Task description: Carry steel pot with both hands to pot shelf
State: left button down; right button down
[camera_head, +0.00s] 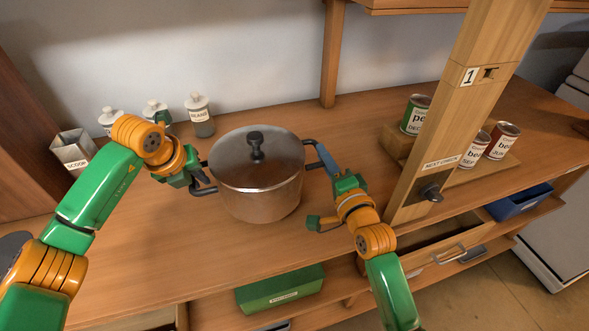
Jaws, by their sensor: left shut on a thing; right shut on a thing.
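The steel pot (262,203), with its lid and black knob (255,147), is upright in the middle of the wooden counter. I cannot tell whether its base touches the counter. My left gripper (199,176) is shut on the pot's black left handle (204,190). My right gripper (326,160) is shut on the black right handle (311,143); its fingers partly hide the handle. No shelf is clearly marked for pots; a wooden shelf edge (440,8) shows at the top.
Labelled bottles (199,115) and a scoop holder (73,151) stand at the back left. A wooden post (458,110) marked 1 rises right of the pot, with cans (503,141) behind it. A green box (280,290) and an open drawer (440,247) are below the counter.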

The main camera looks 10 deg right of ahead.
aim_at(533, 134)
jog(key=k+l+u, duration=0.25)
jog(key=l, duration=0.25)
jog(key=k+l+u, duration=0.25)
jog(key=l, duration=0.2)
jog(key=k+l+u, duration=0.25)
jog(key=l, duration=0.2)
jog(key=k+l+u, duration=0.3)
jog(key=k+l, duration=0.6)
jog(key=l, duration=0.45)
jog(key=i+l+z, duration=0.15)
jog(key=l, duration=0.8)
jog(key=i+l+z, duration=0.15)
jog(key=l, duration=0.3)
jog(key=i+l, duration=0.1)
jog(key=l, duration=0.35)
jog(key=i+l+z, duration=0.15)
jog(key=z, duration=0.25)
jog(key=i+z, duration=0.4)
